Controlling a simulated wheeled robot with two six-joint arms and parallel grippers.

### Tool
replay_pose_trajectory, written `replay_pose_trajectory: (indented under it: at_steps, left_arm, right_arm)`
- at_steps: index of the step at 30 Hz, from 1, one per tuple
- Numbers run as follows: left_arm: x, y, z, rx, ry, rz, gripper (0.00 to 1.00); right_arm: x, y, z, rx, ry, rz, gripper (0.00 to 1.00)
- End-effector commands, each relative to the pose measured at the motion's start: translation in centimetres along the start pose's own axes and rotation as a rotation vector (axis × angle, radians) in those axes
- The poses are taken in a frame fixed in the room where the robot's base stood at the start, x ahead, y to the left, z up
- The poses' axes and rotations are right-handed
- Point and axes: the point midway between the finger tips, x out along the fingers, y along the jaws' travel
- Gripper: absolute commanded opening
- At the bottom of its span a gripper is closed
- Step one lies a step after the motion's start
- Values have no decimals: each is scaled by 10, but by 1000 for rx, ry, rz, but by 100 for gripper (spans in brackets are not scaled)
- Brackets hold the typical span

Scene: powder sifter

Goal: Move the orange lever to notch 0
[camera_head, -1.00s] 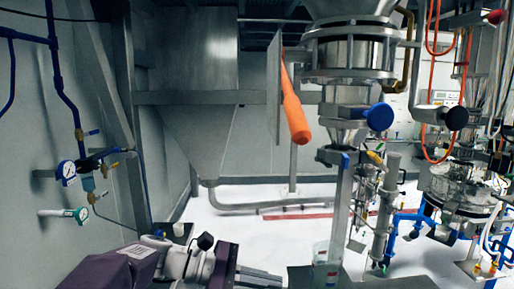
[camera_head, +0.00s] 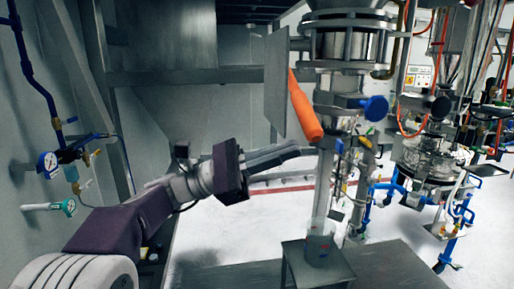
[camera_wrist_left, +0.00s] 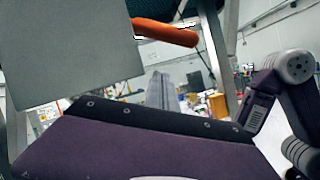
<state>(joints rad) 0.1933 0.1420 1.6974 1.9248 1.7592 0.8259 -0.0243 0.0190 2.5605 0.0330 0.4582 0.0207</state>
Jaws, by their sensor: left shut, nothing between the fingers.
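The orange lever (camera_head: 305,108) slants down and to the right beside a flat grey plate (camera_head: 268,90) in the head view. It also shows in the left wrist view (camera_wrist_left: 165,32), near the top. My left gripper (camera_head: 297,152) is shut and empty, pointing right, with its tips below and slightly left of the lever's lower end. A gap shows between them in the picture. The shut fingers also show in the left wrist view (camera_wrist_left: 159,88), below the lever. No notch marks can be read. My right gripper is not in view.
A steel sifter column (camera_head: 345,45) with a blue knob (camera_head: 376,108) stands right of the lever. A small grey stand (camera_head: 316,265) holds a clear container (camera_head: 318,240) below. Gauges and blue pipes line the left wall. The white floor between is open.

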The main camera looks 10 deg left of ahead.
Motion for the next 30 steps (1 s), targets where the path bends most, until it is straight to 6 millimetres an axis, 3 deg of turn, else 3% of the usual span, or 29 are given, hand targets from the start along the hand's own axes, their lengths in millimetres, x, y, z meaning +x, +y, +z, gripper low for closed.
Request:
replay_pose_trajectory:
  at_steps: [2,8,23,30]
  left_arm:
    - [19,2,5,-2,-2,-3,0]
    - [22,2,34,1,1,2,0]
    - [23,0,40,1,0,1,0]
    - [37,-2,71,4,0,-1,0]
  right_arm:
    - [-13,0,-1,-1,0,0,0]
    - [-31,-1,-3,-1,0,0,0]
    - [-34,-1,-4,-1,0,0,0]
    - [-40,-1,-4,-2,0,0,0]
